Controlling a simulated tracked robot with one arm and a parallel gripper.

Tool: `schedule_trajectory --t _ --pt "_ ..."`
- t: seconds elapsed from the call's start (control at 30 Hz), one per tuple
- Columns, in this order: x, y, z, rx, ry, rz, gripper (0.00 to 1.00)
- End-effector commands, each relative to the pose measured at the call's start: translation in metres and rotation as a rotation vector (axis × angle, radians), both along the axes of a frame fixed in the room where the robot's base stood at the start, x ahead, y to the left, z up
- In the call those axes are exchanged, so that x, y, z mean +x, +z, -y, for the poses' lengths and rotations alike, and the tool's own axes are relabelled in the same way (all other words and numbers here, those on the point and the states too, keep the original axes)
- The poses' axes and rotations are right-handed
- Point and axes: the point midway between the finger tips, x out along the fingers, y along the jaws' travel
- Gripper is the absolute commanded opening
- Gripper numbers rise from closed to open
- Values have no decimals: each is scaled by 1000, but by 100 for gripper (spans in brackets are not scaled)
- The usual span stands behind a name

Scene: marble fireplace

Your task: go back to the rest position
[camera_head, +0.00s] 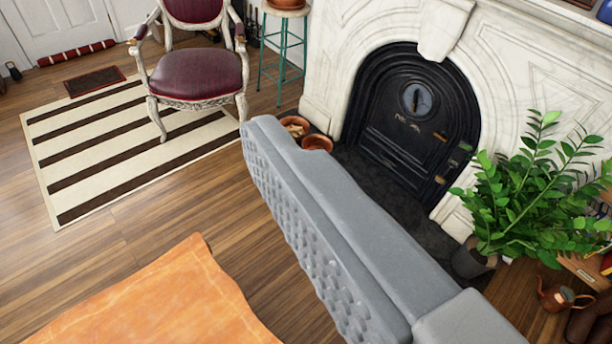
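One grey finger of my gripper (330,215) reaches from the lower right to the middle of the picture. Its bumpy inner pad faces left and is bare, with nothing touching it. The other finger is out of view. The gap beside the pad shows only floor, so the gripper looks open and empty. The finger hides part of the hearth and floor.
A marble fireplace (345,40) with a black arched door (400,130) stands behind. A leafy plant (520,200) and copper can (557,297) are at right. A red chair (197,74) stands on a striped rug (85,150). An orange surface (160,305) fills the lower left.

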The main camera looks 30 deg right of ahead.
Motion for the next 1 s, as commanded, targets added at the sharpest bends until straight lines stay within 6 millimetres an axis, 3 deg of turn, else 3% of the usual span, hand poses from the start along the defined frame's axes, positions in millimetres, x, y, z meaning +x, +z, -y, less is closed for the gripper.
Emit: schedule_trajectory --t 0.33,0.67,1.0 --pt "0 4 -1 0 1 -1 100" --pt "1 43 -1 0 1 -1 100" --pt "1 43 -1 0 1 -1 100"
